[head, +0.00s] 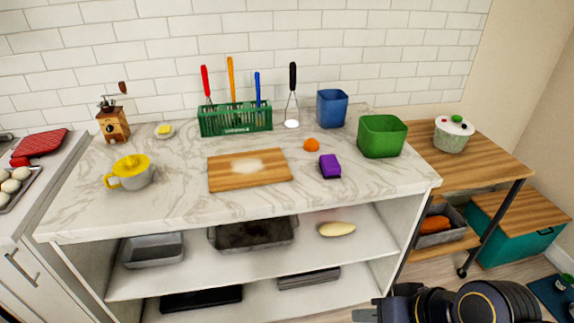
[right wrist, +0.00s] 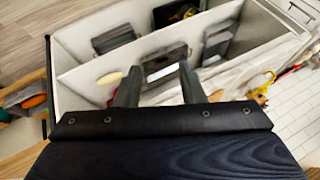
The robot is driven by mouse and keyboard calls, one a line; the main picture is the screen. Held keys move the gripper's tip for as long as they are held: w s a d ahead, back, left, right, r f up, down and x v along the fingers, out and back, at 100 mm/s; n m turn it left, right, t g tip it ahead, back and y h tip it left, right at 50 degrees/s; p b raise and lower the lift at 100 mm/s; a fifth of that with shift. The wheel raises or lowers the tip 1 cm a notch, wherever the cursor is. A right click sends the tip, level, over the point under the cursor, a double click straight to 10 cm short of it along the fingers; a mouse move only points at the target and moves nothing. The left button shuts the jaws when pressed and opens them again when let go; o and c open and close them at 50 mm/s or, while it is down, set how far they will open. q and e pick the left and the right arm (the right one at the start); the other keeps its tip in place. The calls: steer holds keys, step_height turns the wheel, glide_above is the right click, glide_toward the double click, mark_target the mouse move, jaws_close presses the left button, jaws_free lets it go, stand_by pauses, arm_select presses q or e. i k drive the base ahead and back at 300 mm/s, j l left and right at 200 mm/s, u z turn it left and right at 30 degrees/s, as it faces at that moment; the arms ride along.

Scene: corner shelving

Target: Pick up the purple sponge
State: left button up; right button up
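The purple sponge (head: 330,166) lies on the marble countertop (head: 205,208), just right of the wooden cutting board (head: 225,180) and below an orange item. My right gripper (head: 366,314) is at the bottom edge of the head view, low in front of the shelving and well apart from the sponge. In the right wrist view the two fingers (right wrist: 160,75) stand apart with nothing between them, facing the shelves. I cannot make out the sponge in that view. My left gripper is not in view.
A green bin (head: 382,137) and a blue bin (head: 332,108) stand behind the sponge. A green utensil rack (head: 235,122) is at the back. A yellow-topped juicer (head: 130,173) stands at left. The counter in front of the sponge is clear. Shelves below hold trays.

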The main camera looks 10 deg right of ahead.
mark_target(331, 169)
steer(key=i+j, duration=0.15)
steer(key=i, duration=0.25)
steer(key=i+j+z, duration=0.1)
steer(key=i, duration=0.3)
steer(key=i+j, duration=0.25)
steer(key=i, duration=0.15)
steer(key=z, duration=0.05)
